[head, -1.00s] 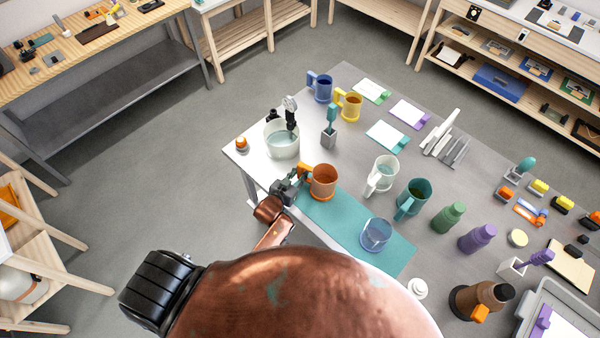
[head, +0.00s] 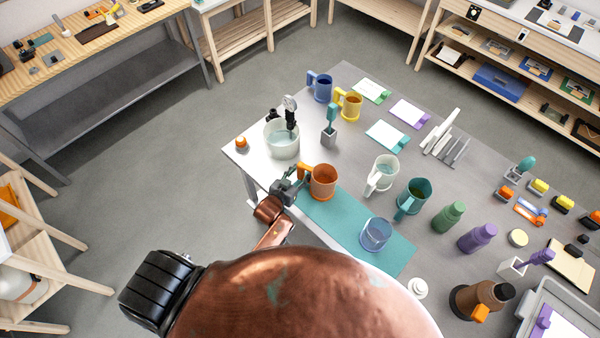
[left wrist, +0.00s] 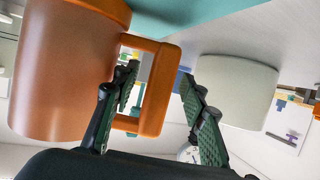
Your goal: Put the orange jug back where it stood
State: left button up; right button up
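The orange jug (head: 323,182) stands upright at the left end of the teal mat (head: 345,219), its handle toward the upper left. In the left wrist view the jug (left wrist: 65,70) appears upside down, with its handle (left wrist: 158,90) to its right. My left gripper (head: 285,188) is beside the handle at the table's left edge. In the left wrist view its fingers (left wrist: 162,108) are spread apart, with the handle's outer bar between them and a gap visible. Whether either finger touches the handle is hard to tell. My right gripper is not in view.
A white pot (head: 282,141) stands just behind the gripper. A clear blue jug (head: 376,235) stands on the mat's right part. White (head: 382,174) and teal (head: 413,199) jugs stand beyond the mat. The mat between the orange and blue jugs is clear.

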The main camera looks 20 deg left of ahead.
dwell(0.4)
pick_arm(q)
jog(key=shift+p+v, duration=0.7)
jog(key=shift+v, duration=0.1)
jog(key=shift+p+v, duration=1.35)
jog(key=shift+v, duration=0.45)
jog(key=shift+p+v, duration=1)
jog(key=shift+v, duration=0.4)
jog(key=v, duration=1.2)
